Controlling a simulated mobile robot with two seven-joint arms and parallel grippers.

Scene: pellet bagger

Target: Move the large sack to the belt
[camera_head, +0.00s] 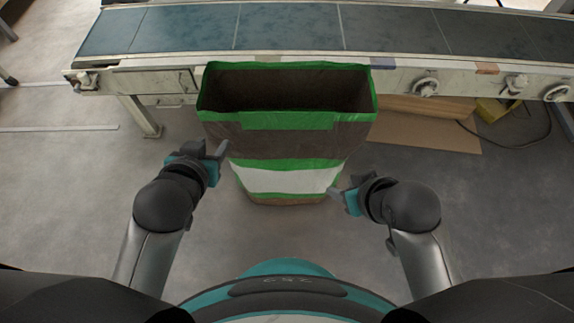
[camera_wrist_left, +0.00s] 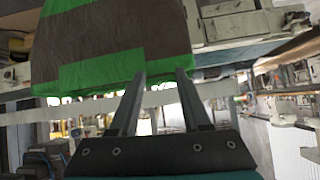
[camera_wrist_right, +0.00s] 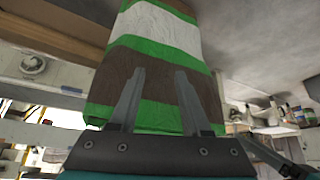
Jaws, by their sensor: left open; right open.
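The large sack (camera_head: 290,143) is brown with green and white bands and stands upright with its top open, in front of the belt (camera_head: 290,28). My left gripper (camera_head: 222,152) is open at the left side of the sack, empty. My right gripper (camera_head: 338,192) is open near the lower right side of the sack, empty. In the left wrist view the sack (camera_wrist_left: 115,45) fills the top left, beyond the fingers. In the right wrist view the sack (camera_wrist_right: 160,65) lies ahead of the open fingers. Whether any finger touches the sack, I cannot tell.
The conveyor frame (camera_head: 225,78) with hand wheels (camera_head: 425,88) runs across behind the sack. A flat cardboard sheet (camera_head: 425,130) lies under the conveyor at the right, near a yellow object (camera_head: 492,110) and a black cable.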

